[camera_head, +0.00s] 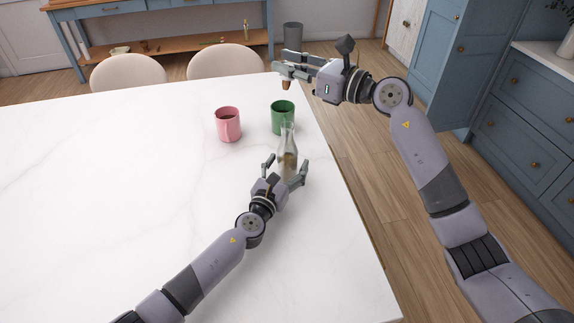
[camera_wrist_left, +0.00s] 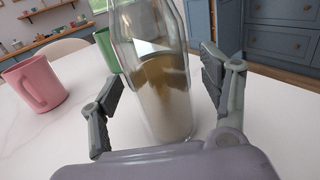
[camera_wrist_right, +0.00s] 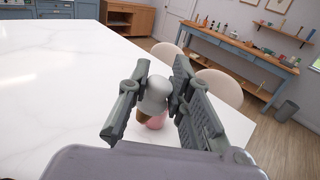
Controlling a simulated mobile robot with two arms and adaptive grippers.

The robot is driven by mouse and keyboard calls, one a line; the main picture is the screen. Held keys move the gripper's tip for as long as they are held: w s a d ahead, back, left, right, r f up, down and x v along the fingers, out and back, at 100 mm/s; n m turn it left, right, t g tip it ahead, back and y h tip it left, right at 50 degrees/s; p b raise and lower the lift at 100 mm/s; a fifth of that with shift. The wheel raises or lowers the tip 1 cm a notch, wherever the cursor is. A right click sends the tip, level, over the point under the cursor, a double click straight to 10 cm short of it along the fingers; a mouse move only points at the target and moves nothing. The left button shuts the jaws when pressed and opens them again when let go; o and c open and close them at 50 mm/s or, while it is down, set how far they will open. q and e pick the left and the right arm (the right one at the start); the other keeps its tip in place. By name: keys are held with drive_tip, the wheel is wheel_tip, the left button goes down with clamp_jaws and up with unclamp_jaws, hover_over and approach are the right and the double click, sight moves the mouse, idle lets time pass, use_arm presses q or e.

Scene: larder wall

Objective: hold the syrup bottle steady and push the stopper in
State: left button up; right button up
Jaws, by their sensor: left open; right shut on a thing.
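The syrup bottle (camera_head: 288,140), clear glass with some brownish content, stands upright on the white table. It also fills the middle of the left wrist view (camera_wrist_left: 158,80). My left gripper (camera_head: 286,166) is open, with a finger on each side of the bottle's lower body; the left wrist view shows gaps beside the glass. My right gripper (camera_head: 283,74) is shut on the stopper (camera_head: 287,86), beyond and well above the bottle, near the table's far right corner. The stopper has a pale rounded knob (camera_wrist_right: 154,96) above a brown cork part. The bottle is not visible in the right wrist view.
A green mug (camera_head: 282,117) stands just behind the bottle, and a pink mug (camera_head: 228,124) stands to its left. The white table (camera_head: 120,180) is clear on the left. Two beige chairs (camera_head: 225,62) stand at the far edge. A dark bin (camera_head: 293,35) is on the floor beyond.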

use_arm(q)
drive_tip(key=shift+c, duration=0.2)
drive_tip(key=c, duration=1.6)
drive_tip(key=shift+c, duration=0.2)
use_arm(e)
drive_tip(key=shift+s+a+f+t+h, duration=0.1)
drive_tip(key=shift+a+f+t+h, duration=0.15)
drive_tip(key=shift+f+t+h, duration=0.5)
drive_tip(key=shift+s+f+t+h, duration=0.1)
drive_tip(key=shift+f+t+h, duration=0.15)
drive_tip(key=shift+f+t, duration=0.3)
drive_tip(key=shift+d+f+t+h, duration=0.1)
drive_tip(key=shift+d+t+h, duration=0.1)
drive_tip(key=shift+t+h, duration=0.15)
